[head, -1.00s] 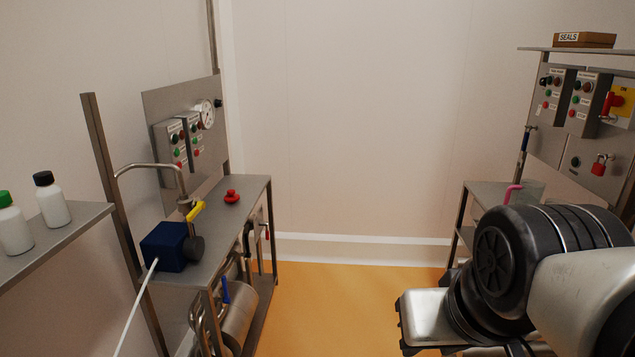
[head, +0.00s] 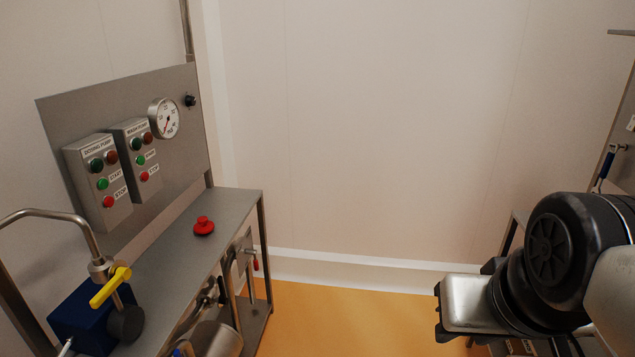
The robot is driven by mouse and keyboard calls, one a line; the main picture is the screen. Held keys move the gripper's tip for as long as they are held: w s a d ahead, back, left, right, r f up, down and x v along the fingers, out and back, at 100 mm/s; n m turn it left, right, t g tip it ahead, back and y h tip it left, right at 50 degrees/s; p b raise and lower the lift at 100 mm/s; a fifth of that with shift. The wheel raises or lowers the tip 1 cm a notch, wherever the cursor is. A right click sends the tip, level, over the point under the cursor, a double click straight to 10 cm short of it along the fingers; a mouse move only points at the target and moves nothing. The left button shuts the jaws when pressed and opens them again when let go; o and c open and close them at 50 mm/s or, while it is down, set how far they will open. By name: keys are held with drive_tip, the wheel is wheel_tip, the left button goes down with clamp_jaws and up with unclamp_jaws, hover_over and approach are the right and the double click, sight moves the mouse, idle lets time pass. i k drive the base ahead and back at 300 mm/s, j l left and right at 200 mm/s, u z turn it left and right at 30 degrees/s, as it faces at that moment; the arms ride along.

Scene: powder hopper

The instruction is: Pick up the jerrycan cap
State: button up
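A red cap-like piece with a raised knob (head: 204,226), which looks like the jerrycan cap, sits on the steel bench (head: 225,203) in the left half of the head view. It stands by itself near the bench's far end, with bare steel around it. Part of my arm shows at the right edge, well apart from the bench and the red piece.
A bent steel spout with a yellow lever (head: 110,287) stands at the bench's near end, beside a dark blue box (head: 80,318). A panel with two control boxes and a gauge (head: 165,118) rises behind. Orange floor (head: 340,320) lies open right of the bench.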

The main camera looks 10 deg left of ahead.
sight(204, 226)
drive_tip(key=i+u, duration=0.2)
drive_tip(key=i, duration=0.3)
drive_tip(key=i+l+u, duration=0.2)
drive_tip(key=i, duration=0.3)
drive_tip(key=i+u, duration=0.2)
drive_tip(key=i, duration=0.3)
drive_tip(key=i+u, duration=0.3)
drive_tip(key=u, duration=0.15)
drive_tip(key=i+l+u, duration=0.2)
drive_tip(key=u, duration=0.25)
drive_tip(key=i+l+u, duration=0.25)
drive_tip(key=u, duration=0.25)
drive_tip(key=i+l+u, duration=0.8)
drive_tip(key=u, duration=0.15)
drive_tip(key=l, duration=0.1)
